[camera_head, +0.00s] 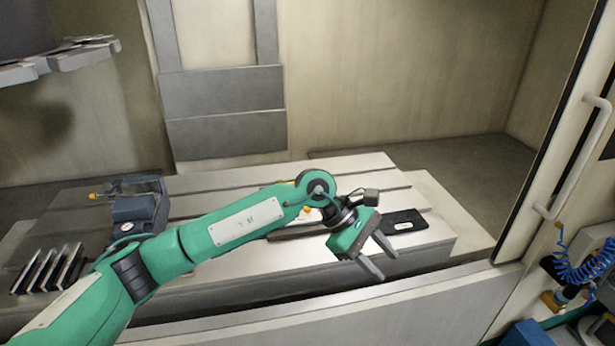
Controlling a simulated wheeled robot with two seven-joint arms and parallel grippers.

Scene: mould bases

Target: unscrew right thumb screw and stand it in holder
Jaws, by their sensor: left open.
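My left gripper (387,267) is open and empty, its two grey fingers pointing down and right in front of the table's front edge. Its green arm crosses the picture from lower left and covers much of the table's middle. Small yellow parts (306,210) show just behind the wrist, mostly hidden; I cannot tell whether one is the right thumb screw. A flat dark block (404,221) with a white label lies to the right behind the gripper. I cannot make out the holder. My right gripper is out of view.
The slotted grey table (350,165) is clear at the back. A blue-grey vise-like device (137,207) with a yellow knob stands at left. Several dark upright plates (48,272) stand at lower left. A door frame with a handle (577,160) bounds the right; a blue coiled hose (585,262) hangs beyond.

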